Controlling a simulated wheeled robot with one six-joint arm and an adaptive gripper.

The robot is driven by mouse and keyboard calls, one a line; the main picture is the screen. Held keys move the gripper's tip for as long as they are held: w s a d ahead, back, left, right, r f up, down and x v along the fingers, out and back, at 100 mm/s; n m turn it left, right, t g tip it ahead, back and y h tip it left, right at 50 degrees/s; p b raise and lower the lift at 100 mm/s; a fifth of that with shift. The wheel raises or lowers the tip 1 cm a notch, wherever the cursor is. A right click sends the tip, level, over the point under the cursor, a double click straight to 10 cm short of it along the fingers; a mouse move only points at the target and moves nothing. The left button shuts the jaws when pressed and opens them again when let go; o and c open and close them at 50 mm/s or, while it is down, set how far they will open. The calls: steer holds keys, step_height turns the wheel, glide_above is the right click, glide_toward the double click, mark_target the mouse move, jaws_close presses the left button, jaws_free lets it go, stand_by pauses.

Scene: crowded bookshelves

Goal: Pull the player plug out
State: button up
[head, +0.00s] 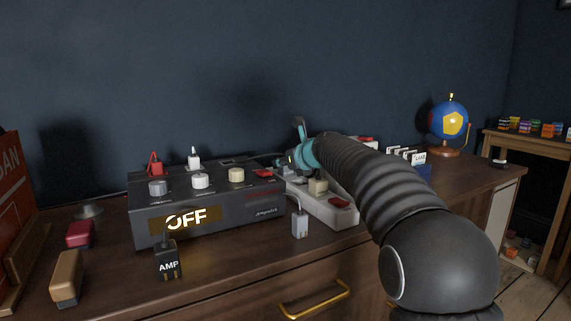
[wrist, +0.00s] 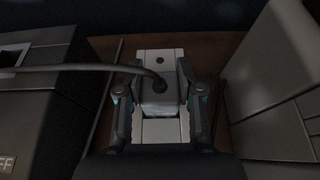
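In the wrist view a grey plug (wrist: 160,95) with a dark cable (wrist: 100,67) from its top sits on a white power strip (wrist: 160,54). The cable runs left toward a dark box. My gripper (wrist: 161,88) has one finger on each side of this plug, very close to it. I cannot tell whether the fingers press on it. No label shows on the plug, so I cannot tell whether it is the player's. In the head view my gripper (head: 294,158) is at the strip's far end, partly hidden by my arm. The strip (head: 330,208) shows beside it.
A dark amplifier box (head: 207,205) reading OFF stands left of the strip. A globe (head: 449,124) stands at the right.

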steer(key=shift+r+p, duration=1.95)
steer(key=shift+p, duration=0.45)
